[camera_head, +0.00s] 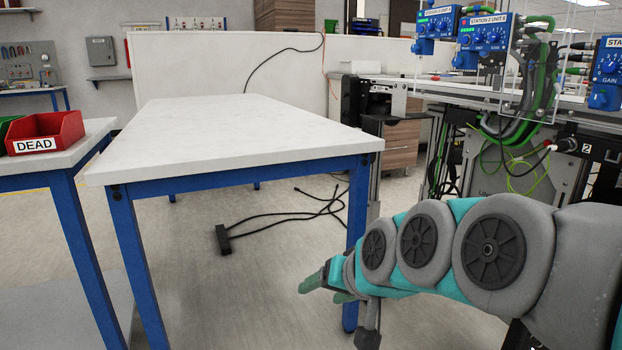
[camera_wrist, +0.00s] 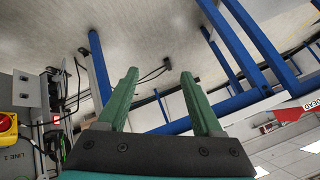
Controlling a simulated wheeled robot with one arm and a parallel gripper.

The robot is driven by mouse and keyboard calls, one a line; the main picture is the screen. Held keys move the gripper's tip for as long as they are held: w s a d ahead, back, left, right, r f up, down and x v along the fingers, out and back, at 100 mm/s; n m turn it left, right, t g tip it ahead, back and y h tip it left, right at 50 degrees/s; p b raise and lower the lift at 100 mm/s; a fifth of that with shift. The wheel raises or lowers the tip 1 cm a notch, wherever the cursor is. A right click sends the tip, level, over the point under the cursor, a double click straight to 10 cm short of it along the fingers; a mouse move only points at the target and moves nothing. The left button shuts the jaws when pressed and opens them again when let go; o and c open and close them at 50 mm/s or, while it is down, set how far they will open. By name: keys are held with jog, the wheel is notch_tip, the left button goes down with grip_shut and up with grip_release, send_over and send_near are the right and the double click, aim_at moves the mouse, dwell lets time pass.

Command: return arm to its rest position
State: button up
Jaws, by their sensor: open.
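My gripper (camera_wrist: 160,88) shows in the wrist view with its two green fingers apart and nothing between them. In the head view my gripper (camera_head: 322,288) is at the lower middle, at the end of my teal and grey arm. It hangs in free air below the height of the tabletop, in front of the right front leg of the white table (camera_head: 220,130). Part of the gripper is hidden behind the arm links in the head view.
A red bin (camera_head: 58,130) marked DEAD stands on a table at the left. Conveyor equipment with blue control boxes (camera_head: 484,34) is at the right. A black power strip (camera_head: 222,239) and cables lie on the floor under the white table. The white tabletop is bare.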

jog(key=s+d+f+g+h+p, duration=0.1)
jog(key=s+d+f+g, duration=0.3)
jog(key=s, duration=0.8)
jog(key=s+d+f+g+h+p, duration=0.1)
jog(key=s+d+f+g+h, duration=0.2)
jog(key=s+d+f+g, duration=0.2)
jog(key=s+d+f, duration=0.3)
jog(key=s, duration=0.4)
jog(key=shift+s+d+f+n+h, duration=0.2)
jog(key=shift+s+d+n+h, duration=0.1)
jog(key=shift+s, duration=0.05)
